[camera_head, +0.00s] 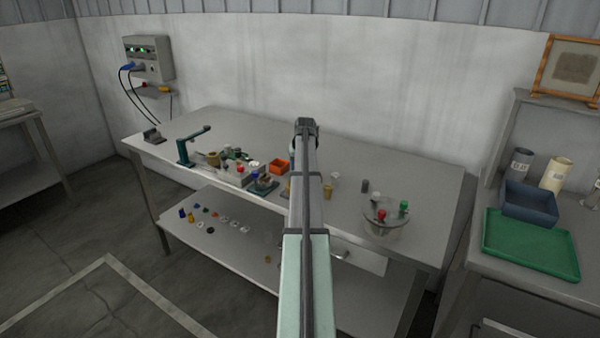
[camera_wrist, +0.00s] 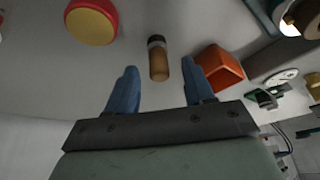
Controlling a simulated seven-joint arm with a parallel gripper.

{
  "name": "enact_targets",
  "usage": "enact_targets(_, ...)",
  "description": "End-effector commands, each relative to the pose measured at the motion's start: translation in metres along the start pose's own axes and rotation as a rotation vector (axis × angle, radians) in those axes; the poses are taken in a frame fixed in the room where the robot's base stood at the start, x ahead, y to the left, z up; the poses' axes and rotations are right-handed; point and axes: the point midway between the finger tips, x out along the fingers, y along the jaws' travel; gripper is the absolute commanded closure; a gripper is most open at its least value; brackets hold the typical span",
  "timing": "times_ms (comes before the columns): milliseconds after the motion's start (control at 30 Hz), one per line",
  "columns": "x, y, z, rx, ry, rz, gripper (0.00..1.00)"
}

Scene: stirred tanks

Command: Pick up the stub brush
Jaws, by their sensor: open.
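The stub brush (camera_wrist: 158,62) shows in the wrist view as a short tan-brown cylinder with a pale band and a dark end. It appears between the two blue fingers of my gripper (camera_wrist: 159,70), close to their tips, with a visible gap on each side. My gripper is open and holds nothing. I cannot tell how far the brush is below the fingertips. In the head view my arm reaches over the bench and covers its middle; I cannot make out the brush or the fingers there.
A round red and yellow thing (camera_wrist: 91,22) lies at upper left. Several small items crowd the left of the bench (camera_head: 405,178). A round stand (camera_head: 381,215) is at right.

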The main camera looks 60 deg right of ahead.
Motion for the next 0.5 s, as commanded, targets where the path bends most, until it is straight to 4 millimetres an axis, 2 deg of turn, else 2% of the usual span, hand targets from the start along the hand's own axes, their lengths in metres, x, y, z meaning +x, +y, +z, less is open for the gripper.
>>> enact_targets(200, 0.028, 0.000, 0.000, -0.001, 0.000, 0.000, 0.48)
enact_targets(467, 0.031, 0.000, 0.000, -0.001, 0.003, 0.001, 0.48)
enact_targets(500, 0.031, 0.000, 0.000, -0.001, 0.003, 0.001, 0.51)
